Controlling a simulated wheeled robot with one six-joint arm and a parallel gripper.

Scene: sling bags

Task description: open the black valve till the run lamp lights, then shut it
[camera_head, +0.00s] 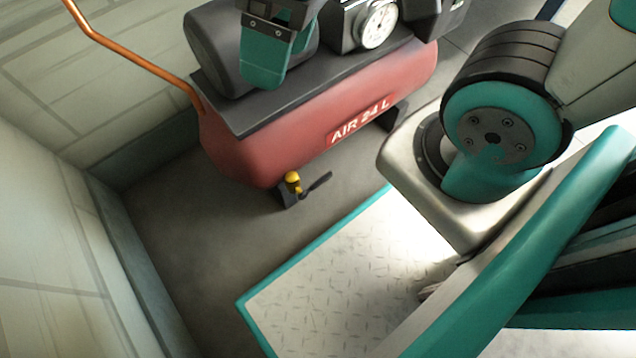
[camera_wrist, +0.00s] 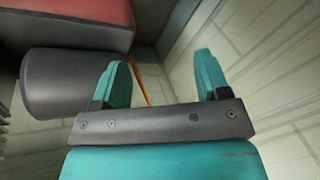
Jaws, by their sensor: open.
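A small drain valve with a black lever (camera_head: 318,183) and a yellow part (camera_head: 292,182) sits low at the near left end of the red air tank (camera_head: 330,125), close to the floor. I take it for the black valve. My gripper (camera_head: 265,62) is above the tank, beside the dark motor, well away from the valve. In the wrist view my gripper (camera_wrist: 163,68) shows its two teal fingers spread apart with nothing between them. The valve does not show in the wrist view. I cannot make out a run lamp in either view.
A dark motor cylinder (camera_head: 222,50) and a round gauge (camera_head: 378,26) top the tank. A copper pipe (camera_head: 130,53) runs up from its left end. Walls (camera_head: 40,220) stand at the left. A tread-plate platform (camera_head: 330,285) lies in front; bare floor surrounds the valve.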

